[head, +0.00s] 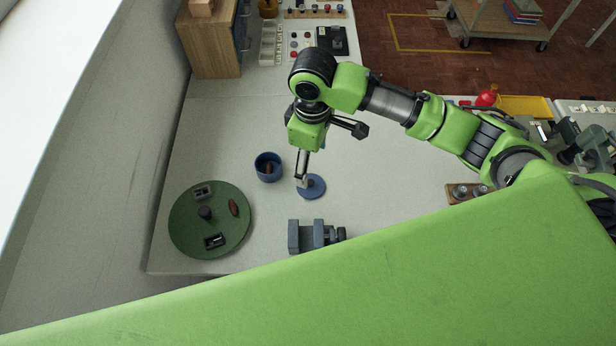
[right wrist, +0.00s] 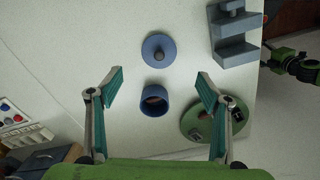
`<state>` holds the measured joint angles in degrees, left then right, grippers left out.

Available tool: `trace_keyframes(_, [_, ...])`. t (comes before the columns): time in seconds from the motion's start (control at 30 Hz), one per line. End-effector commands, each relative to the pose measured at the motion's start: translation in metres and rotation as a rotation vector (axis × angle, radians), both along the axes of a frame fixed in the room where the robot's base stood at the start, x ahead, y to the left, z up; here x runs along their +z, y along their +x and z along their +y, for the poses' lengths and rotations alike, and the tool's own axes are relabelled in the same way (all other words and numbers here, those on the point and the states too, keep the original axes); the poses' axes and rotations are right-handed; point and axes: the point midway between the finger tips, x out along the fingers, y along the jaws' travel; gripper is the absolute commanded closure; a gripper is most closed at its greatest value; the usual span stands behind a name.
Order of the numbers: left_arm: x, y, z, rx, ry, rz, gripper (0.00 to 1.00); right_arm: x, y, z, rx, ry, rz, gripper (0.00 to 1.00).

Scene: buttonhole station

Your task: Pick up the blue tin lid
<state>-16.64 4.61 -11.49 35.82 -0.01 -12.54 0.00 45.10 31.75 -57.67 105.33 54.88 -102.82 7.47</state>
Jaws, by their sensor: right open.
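The blue tin lid (head: 312,188) is a flat round disc with a dark knob, lying on the pale table. It also shows in the right wrist view (right wrist: 159,50). My right gripper (head: 302,181) points down over the lid's left edge in the head view. In the right wrist view its two teal-padded fingers (right wrist: 159,80) are spread wide with nothing between them. The lid shows beyond the fingertips there; I cannot tell the height between them. The open blue tin (head: 268,169) stands to the left of the lid with a brown object inside. My left gripper is not seen.
A round green plate (head: 182,232) with several small parts lies at the left. A grey vise (head: 308,238) stands just below the lid in the head view. A wooden block with metal pieces (head: 455,193) is at the right. The table above the tin is mostly clear.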

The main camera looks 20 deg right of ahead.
Motion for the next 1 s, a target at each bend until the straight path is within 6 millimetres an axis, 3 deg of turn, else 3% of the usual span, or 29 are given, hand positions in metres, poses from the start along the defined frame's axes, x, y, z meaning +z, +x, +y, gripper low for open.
trace_keyframes(0.1, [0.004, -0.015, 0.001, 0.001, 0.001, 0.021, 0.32, -0.025, -0.001, -0.001, -0.001, -0.001, 0.005, 0.29])
trace_keyframes(0.3, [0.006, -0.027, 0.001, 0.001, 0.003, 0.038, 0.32, -0.053, 0.000, 0.000, 0.000, 0.000, 0.000, 0.29])
trace_keyframes(0.47, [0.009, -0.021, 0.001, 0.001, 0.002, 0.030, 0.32, -0.062, 0.001, 0.000, 0.000, -0.001, 0.001, 0.29])
trace_keyframes(0.7, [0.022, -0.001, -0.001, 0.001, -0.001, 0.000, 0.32, -0.093, 0.006, 0.001, -0.001, -0.001, 0.002, 0.29])
trace_keyframes(0.83, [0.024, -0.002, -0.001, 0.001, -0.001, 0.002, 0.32, -0.108, 0.006, 0.000, 0.001, -0.002, 0.000, 0.29])
trace_keyframes(1.0, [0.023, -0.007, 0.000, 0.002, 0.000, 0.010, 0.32, -0.111, 0.006, 0.000, 0.002, 0.000, -0.002, 0.29])
